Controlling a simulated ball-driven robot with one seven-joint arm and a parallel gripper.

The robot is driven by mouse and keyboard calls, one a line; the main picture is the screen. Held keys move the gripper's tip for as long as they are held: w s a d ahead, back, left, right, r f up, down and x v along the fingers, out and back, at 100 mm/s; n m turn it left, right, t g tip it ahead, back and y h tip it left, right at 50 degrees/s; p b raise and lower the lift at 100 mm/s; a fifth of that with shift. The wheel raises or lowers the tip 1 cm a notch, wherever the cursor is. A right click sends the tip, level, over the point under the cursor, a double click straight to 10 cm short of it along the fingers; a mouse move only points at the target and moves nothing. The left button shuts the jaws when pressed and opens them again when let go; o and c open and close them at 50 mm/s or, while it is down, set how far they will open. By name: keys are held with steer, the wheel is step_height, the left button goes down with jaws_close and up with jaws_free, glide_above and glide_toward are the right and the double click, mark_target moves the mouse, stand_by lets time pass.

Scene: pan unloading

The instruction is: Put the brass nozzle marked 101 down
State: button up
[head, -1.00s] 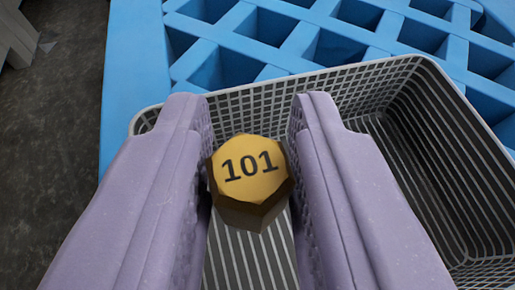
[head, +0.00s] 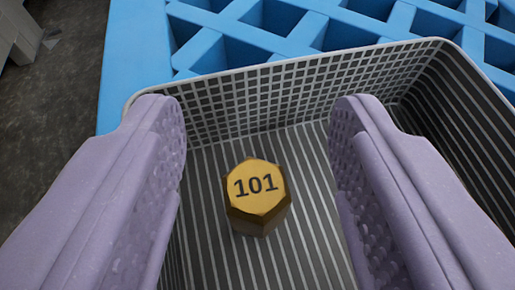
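The brass nozzle marked 101 (head: 257,196) is a short hexagonal piece with its number facing up. It appears to stand upright on the ribbed floor of the grey basket (head: 300,78). My gripper (head: 258,130) is open, its two lilac fingers spread wide on either side of the nozzle. There is a clear gap between the nozzle and each finger. The fingers reach down into the basket, near its far wall. The underside of the nozzle is hidden.
The basket's mesh far wall stands just beyond the fingers, and its right part is empty where it shows. A blue lattice pallet (head: 230,45) lies under and beyond the basket. Dark floor (head: 65,100) shows at the left.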

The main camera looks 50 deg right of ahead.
steer(key=shift+w+r, duration=0.1)
steer(key=shift+r, duration=0.25)
steer(key=p+v, duration=0.6)
steer(key=v, duration=0.6)
steer(key=shift+r, duration=0.25)
steer(key=shift+a, duration=0.1)
